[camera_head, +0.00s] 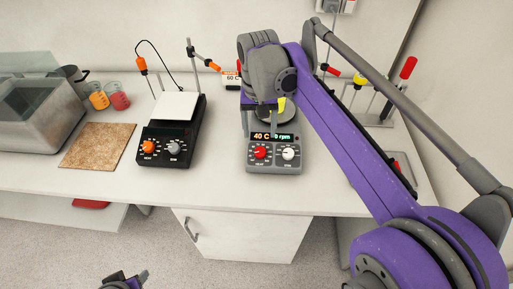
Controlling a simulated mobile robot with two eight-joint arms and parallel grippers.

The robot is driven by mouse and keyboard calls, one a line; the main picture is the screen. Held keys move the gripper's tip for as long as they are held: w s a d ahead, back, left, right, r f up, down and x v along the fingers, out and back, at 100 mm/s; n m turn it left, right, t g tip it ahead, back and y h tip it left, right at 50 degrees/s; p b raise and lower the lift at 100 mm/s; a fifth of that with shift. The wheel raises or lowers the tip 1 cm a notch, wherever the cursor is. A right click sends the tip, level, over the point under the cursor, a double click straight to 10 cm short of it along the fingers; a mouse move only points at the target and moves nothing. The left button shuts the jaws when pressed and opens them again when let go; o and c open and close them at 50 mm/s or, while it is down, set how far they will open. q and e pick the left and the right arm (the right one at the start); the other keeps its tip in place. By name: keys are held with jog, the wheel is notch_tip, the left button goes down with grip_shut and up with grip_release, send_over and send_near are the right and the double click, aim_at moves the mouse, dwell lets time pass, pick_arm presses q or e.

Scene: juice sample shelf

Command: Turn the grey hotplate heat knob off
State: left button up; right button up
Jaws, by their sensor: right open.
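The grey hotplate (273,168) stands near the front of the bench, right of centre. Its front panel carries a red heat knob (260,152) on the left and a white knob (288,154) on the right. The lit display above them reads 40 C and 0 rpm. My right gripper (262,122) is open above the hotplate, behind the display, pointing down. It hides part of the round plate and appears apart from the red knob. My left gripper (126,280) shows only partly at the bottom edge, away from the bench; its jaws are unclear.
A black hotplate (166,158) with orange and grey knobs stands to the left. Further left are a cork mat (97,146), two beakers (109,97) and a clear-walled bath (38,112). Stands with clamps rise behind. Bench between the hotplates is clear.

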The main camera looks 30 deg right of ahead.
aim_at(260, 152)
notch_tip(260, 152, down, 8)
jog(key=shift+d+f, duration=0.1)
jog(key=shift+f, duration=0.1)
grip_shut()
dwell(0.4)
